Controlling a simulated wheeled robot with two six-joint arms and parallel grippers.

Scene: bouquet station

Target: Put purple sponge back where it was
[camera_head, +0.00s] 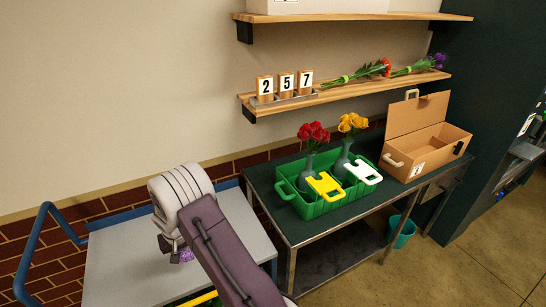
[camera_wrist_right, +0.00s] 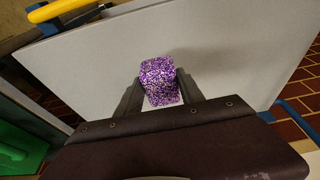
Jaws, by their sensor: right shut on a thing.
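The purple speckled sponge (camera_wrist_right: 160,82) is between the fingers of my right gripper (camera_wrist_right: 161,90) in the right wrist view. The gripper is shut on it, over the grey top of a cart (camera_wrist_right: 90,62). In the head view a small part of the sponge (camera_head: 182,256) shows beside my arm over the cart top (camera_head: 115,262); the arm hides most of the gripper. I cannot tell whether the sponge touches the surface. My left gripper is not in view.
To the right stands a table (camera_head: 268,205) with a green crate (camera_head: 320,207) holding red and yellow flowers in vases. A cardboard box (camera_head: 440,140) stands open beside it. A shelf (camera_head: 350,93) above holds number blocks (camera_head: 286,84) and bouquets. The cart has a blue rail (camera_head: 35,245).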

